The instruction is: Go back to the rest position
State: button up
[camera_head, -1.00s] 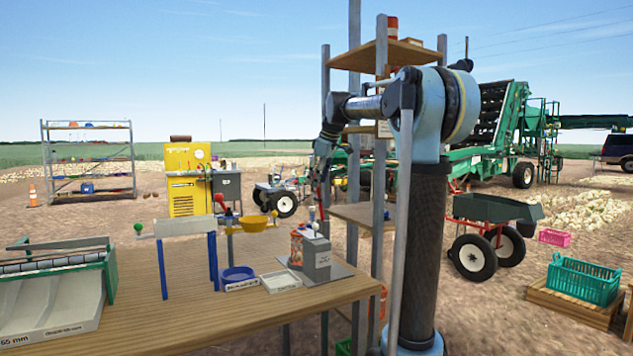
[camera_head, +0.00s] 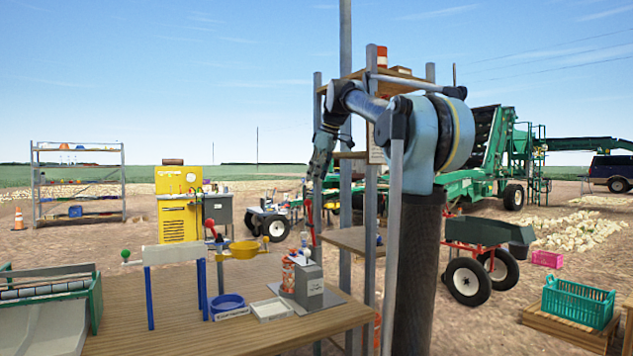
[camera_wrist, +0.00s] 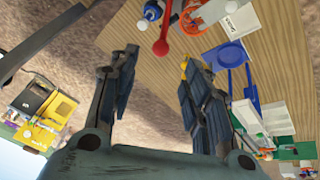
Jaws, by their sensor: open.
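My gripper (camera_head: 314,178) hangs fingers-down at the end of my raised arm, above the back right part of the wooden workbench (camera_head: 190,335). In the wrist view my gripper (camera_wrist: 160,66) has its two dark fingers well apart, with nothing held between them. A red lever with a round end (camera_wrist: 162,46) shows beyond the fingertips. In the head view a grey box-shaped device (camera_head: 309,287) stands on the bench below the gripper, beside an orange-red canister (camera_head: 288,273).
A tall shelf (camera_head: 371,230) stands close behind the arm.

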dwell(0.3)
jog(key=s+d+f+m+h, duration=0.1)
jog(key=s+d+f+m, duration=0.3)
jog(key=s+f, duration=0.8)
jog(key=s+d+f+m+g+h, duration=0.1)
jog(key=s+d+f+m, duration=0.3)
jog(key=s+f, duration=0.9)
jog(key=s+d+f+m, duration=0.4)
jog(key=s+f, duration=0.9)
jog(key=f, duration=1)
jog(key=shift+h, duration=0.4)
jog(key=shift+w+f, duration=0.2)
jog(key=shift+w, duration=0.25)
